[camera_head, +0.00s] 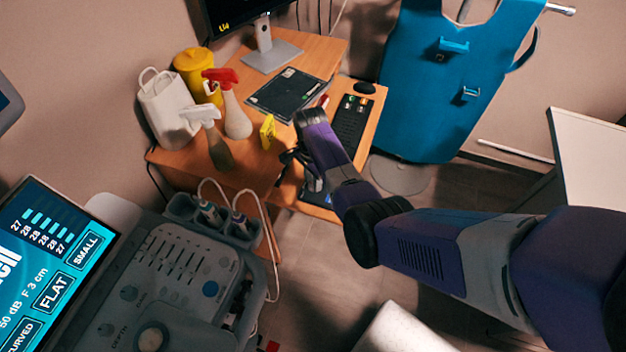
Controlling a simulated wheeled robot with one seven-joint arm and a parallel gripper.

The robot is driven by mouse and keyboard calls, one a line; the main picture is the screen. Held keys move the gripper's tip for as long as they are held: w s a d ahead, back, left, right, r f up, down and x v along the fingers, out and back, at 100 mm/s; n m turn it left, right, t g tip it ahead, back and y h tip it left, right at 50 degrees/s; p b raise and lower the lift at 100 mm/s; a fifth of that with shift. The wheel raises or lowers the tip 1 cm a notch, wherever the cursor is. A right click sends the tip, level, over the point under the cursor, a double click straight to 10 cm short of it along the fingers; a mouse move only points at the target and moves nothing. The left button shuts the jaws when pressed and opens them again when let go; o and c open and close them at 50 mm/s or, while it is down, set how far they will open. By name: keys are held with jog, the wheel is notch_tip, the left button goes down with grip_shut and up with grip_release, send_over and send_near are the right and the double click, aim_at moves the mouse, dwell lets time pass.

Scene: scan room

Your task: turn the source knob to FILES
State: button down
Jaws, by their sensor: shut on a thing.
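My gripper (285,167) is a small dark shape at the end of my purple arm, at the near right part of the wooden desk (262,172). It points down and to the left. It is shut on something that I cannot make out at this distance. No source knob and no FILES mark can be made out; the gripper and wrist cover that part of the desk.
Near the gripper are a yellow item (267,131), a red-topped spray bottle (235,110), a black tablet (287,94) and a keyboard (352,122). A console (172,262) with a lit screen (48,265) stands at lower left. A blue apron (440,85) hangs behind.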

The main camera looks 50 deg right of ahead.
jog(key=m, duration=0.5)
jog(key=shift+m, duration=0.4)
dwell(0.4)
jog(key=c, duration=1.1)
grip_release()
jog(key=shift+s, duration=0.1)
jog(key=shift+d+r, duration=0.15)
jog(key=shift+r, duration=3.75)
